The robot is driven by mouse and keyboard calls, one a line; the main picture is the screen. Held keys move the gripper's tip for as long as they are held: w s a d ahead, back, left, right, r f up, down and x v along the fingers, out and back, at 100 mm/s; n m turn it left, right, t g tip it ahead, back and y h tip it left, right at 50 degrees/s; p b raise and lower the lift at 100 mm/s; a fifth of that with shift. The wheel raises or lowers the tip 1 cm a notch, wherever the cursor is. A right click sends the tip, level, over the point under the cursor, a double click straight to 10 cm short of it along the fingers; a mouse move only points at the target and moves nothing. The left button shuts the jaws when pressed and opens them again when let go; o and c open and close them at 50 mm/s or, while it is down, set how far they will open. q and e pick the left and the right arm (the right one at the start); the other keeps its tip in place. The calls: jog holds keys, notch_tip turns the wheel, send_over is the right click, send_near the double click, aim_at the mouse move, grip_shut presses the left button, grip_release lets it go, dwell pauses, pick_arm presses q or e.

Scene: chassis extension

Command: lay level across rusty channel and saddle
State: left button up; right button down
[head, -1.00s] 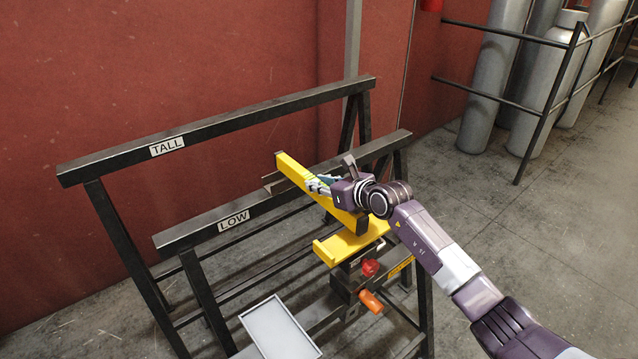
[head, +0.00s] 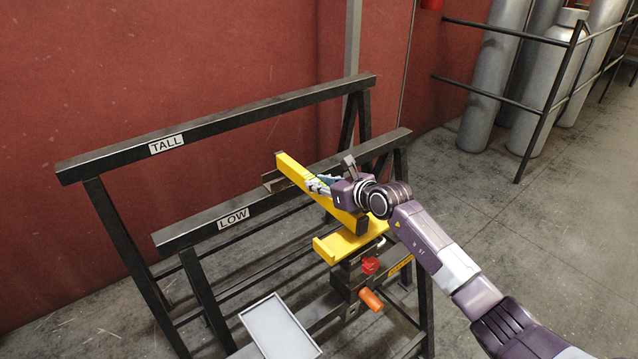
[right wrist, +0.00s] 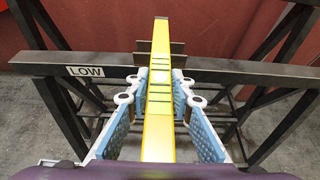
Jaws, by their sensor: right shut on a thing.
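The level is a long yellow bar (head: 297,172); it also fills the middle of the right wrist view (right wrist: 158,90). My right gripper (head: 320,184) is shut on it near its middle, with a blue-padded finger on each side. The rusty channel (head: 270,181) is a short brown piece on the LOW rail, beneath the level's far end. The yellow saddle (head: 335,249) is below the level's near end, partly hidden by it. I cannot tell whether the level touches the channel or the saddle. My left gripper is not in view.
The black LOW rail (head: 195,231) runs in front of the higher TALL rail (head: 235,118). A red knob (head: 370,266) and an orange handle (head: 371,301) sit below the saddle. A grey tray (head: 280,328) lies lower down. Gas cylinders (head: 545,85) stand far right.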

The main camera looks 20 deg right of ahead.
jog(key=shift+f, duration=0.35)
dwell(0.3)
jog(key=c, duration=1.6)
grip_release()
